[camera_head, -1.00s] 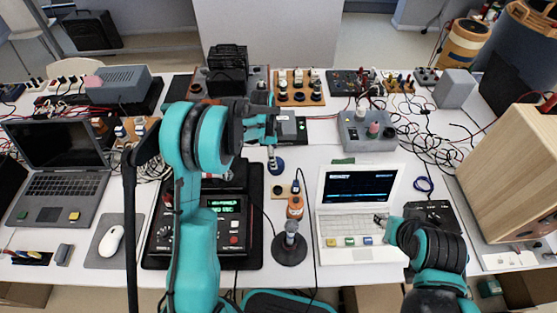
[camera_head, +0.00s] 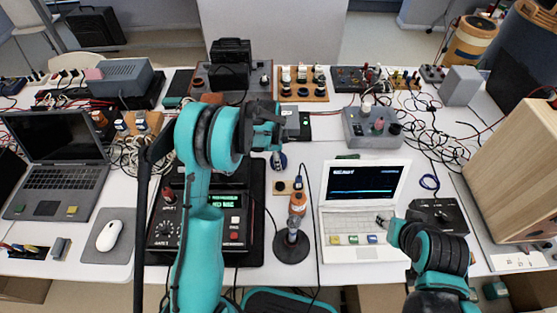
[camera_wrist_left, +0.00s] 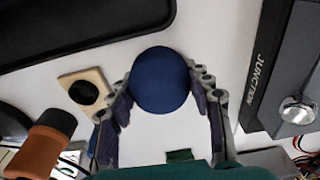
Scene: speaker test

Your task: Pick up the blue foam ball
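The blue foam ball (camera_wrist_left: 160,81) is large and round in the left wrist view, centred between the fingertips. In the head view the blue ball (camera_head: 278,161) shows partly, just below my left gripper (camera_head: 268,125). In the left wrist view the two fingers of my left gripper (camera_wrist_left: 161,88) stand apart, one on each side of the ball. Their tips look very close to its sides; I cannot tell whether they touch it. My right gripper (camera_head: 384,221) is low by the front of the white laptop (camera_head: 362,210); its fingers are too small to read.
A black console (camera_head: 205,252) lies under my left arm. An orange-handled tool (camera_head: 298,203) in a round stand (camera_head: 291,247) and a small wooden block (camera_head: 283,187) are near the ball. The junction box (camera_wrist_left: 285,70) is close to the right finger in the wrist view.

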